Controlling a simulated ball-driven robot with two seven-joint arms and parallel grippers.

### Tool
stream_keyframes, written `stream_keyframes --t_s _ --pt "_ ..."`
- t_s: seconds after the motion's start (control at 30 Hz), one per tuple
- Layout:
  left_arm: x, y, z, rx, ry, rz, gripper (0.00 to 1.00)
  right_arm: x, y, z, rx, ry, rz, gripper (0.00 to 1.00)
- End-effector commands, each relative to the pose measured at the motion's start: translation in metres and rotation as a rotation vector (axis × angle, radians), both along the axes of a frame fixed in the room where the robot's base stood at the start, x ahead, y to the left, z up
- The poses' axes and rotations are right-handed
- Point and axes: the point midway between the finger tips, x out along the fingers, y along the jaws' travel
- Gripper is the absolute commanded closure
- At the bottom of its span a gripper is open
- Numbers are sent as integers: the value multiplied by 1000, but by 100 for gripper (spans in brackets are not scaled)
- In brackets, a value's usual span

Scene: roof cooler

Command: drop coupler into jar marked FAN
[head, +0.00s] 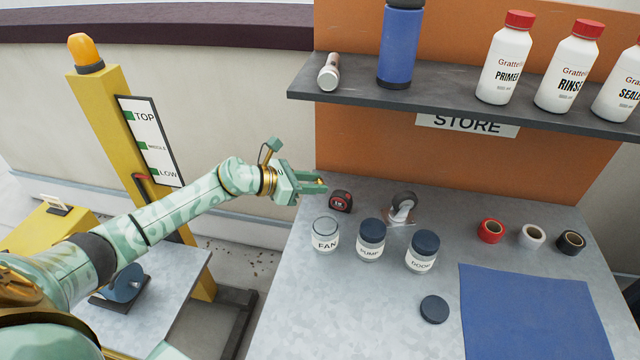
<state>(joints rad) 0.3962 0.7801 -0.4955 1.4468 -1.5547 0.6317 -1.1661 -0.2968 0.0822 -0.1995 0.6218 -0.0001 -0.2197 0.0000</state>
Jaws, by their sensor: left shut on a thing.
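My left gripper (314,187) is above the left rear part of the metal bench and is shut on a small brass-coloured piece, the coupler (320,181). The fingers hide most of it. The glass jar marked FAN (325,243) stands upright on the bench, without a lid on it. It is in front of and below the gripper, apart from it. My right gripper is not in view.
Jars marked PUMP (370,252) and DOOR (420,264), both with dark lids, stand right of the FAN jar. A loose dark lid (434,309) lies in front. A tape measure (340,201) sits behind. A shelf (450,102) with bottles overhangs the back.

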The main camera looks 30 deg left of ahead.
Motion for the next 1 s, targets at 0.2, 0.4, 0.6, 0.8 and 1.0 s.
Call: stream_keyframes --t_s 0.2,0.4,0.6,0.8,1.0 --pt "0 -1 -26 -1 2 -1 93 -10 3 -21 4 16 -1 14" --pt "0 0 -52 0 2 -1 93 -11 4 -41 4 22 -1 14" --pt "0 0 -58 0 1 -1 93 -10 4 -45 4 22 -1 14" --pt "0 0 -56 1 -1 0 61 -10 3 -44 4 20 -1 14" --pt "0 0 -56 1 0 0 44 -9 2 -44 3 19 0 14"
